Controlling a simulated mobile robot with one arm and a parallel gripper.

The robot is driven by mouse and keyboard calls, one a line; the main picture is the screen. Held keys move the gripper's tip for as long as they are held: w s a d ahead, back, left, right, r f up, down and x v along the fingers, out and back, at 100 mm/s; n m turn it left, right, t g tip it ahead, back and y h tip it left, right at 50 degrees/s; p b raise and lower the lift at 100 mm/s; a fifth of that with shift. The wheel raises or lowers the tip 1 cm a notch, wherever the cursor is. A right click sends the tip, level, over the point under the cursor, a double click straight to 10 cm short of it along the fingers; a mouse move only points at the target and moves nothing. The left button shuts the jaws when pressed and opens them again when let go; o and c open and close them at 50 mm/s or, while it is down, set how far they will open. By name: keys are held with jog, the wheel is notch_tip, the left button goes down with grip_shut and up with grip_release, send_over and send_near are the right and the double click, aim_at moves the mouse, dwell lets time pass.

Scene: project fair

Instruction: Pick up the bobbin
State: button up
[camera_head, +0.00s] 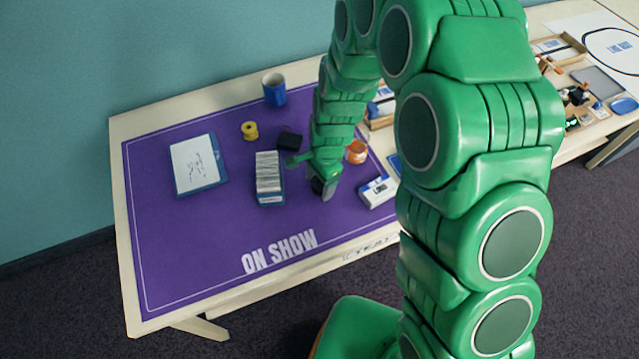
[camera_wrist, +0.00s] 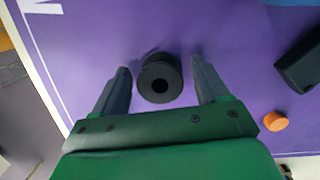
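A dark, round, spool-like piece with a hole in its middle, which looks like the bobbin (camera_wrist: 160,80), stands on the purple mat (camera_wrist: 150,25) in the wrist view. My gripper (camera_wrist: 160,66) is open, with one finger on each side of it and a gap visible on both sides. In the head view my gripper (camera_head: 325,187) is low over the mat, and the dark piece (camera_head: 317,186) is partly hidden by it. A yellow spool (camera_head: 249,131) stands apart, farther back and to the left.
A blue box of cards (camera_head: 270,198) is just left of my gripper, with a dark box (camera_head: 289,140) behind. An orange jar (camera_head: 356,152) and a white-and-blue box (camera_head: 378,192) are to the right. The front left mat is clear.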

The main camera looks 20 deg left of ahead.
jog(key=c, duration=1)
